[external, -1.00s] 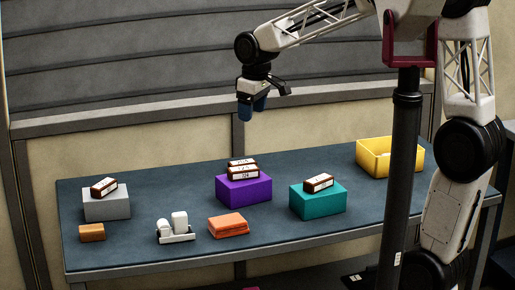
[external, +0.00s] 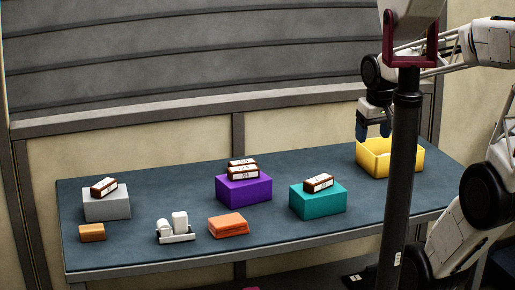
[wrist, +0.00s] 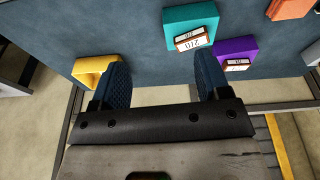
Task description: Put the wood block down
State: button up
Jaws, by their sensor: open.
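The wood block (external: 92,233), small and orange-brown, lies on the table at the front left, just in front of the grey block. It is not visible in the wrist view. My gripper (external: 374,131) is above the left part of the yellow bin at the back right of the table, far from the wood block. In the wrist view my gripper (wrist: 162,72) has its two blue fingers spread wide with nothing between them.
The yellow bin (external: 401,163) looks empty where I can see inside. Grey (external: 107,208), purple (external: 243,192) and teal (external: 318,203) blocks carry labelled brown pieces. A white holder (external: 176,237) and orange stack (external: 228,227) stand at the front. A dark post hides part of the table.

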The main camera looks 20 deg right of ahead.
jog(key=shift+m, duration=0.6)
jog(key=shift+s+d+f, duration=0.25)
jog(key=shift+s+d, duration=0.1)
jog(key=shift+s, duration=0.25)
jog(key=shift+s+d+f, duration=0.25)
jog(key=shift+s+d, duration=0.05)
jog(key=shift+s, duration=0.35)
jog(key=shift+s+d+f, duration=0.25)
jog(key=shift+s+d, duration=0.1)
jog(key=shift+s, duration=0.25)
